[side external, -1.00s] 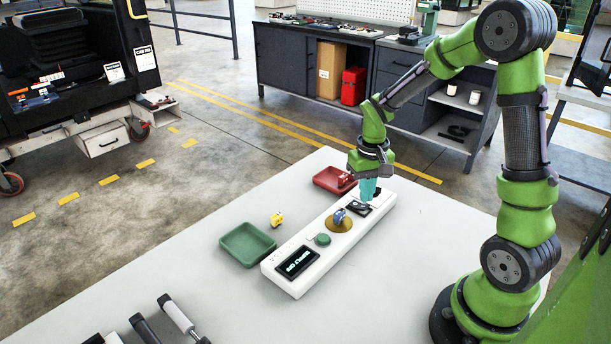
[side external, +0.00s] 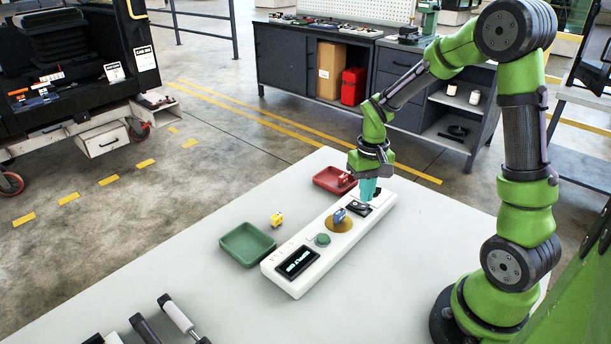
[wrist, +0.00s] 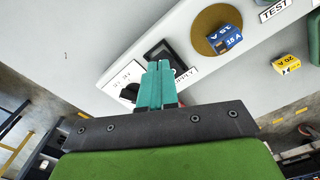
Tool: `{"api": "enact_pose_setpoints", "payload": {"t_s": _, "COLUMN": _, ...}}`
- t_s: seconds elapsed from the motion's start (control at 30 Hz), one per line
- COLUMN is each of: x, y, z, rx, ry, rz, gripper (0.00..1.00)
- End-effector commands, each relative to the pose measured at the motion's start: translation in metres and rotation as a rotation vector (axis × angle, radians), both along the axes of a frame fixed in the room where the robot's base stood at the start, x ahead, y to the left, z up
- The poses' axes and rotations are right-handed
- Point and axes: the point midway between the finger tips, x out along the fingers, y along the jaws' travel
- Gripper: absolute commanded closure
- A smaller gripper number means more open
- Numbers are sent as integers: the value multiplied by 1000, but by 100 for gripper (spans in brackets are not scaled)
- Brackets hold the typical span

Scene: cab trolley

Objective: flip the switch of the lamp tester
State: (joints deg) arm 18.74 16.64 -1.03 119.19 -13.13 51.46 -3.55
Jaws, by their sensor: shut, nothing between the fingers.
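The lamp tester (side external: 338,250) is a long white box lying on the table, with a lit display (side external: 298,262), a green button (side external: 322,239) and a round brass-coloured pad (side external: 339,224) bearing a blue fuse (side external: 339,215). The blue fuse, marked 15 A, also shows in the wrist view (wrist: 227,38). My gripper (side external: 369,197) is shut and empty, pointing down over the far end of the tester, by a dark switch panel (side external: 357,208). In the wrist view the teal fingertips (wrist: 158,68) lie between a white-and-black plate (wrist: 122,88) and a dark square (wrist: 165,53). The fingers partly hide this area; whether they touch the switch is unclear.
A red tray (side external: 328,181) holds a red fuse beside the tester. A green tray (side external: 246,245) and a yellow fuse (side external: 277,220) stand left of it. Dark-handled tools (side external: 145,330) lie at the front edge.

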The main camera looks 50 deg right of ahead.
Motion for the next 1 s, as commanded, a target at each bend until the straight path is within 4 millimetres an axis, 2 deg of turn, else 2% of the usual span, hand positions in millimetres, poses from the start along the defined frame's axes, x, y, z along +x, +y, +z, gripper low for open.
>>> {"api": "enact_pose_setpoints", "payload": {"t_s": 1.0, "x": 0, "y": 0, "z": -11, "rx": 1, "ry": 2, "rz": 0, "gripper": 100}}
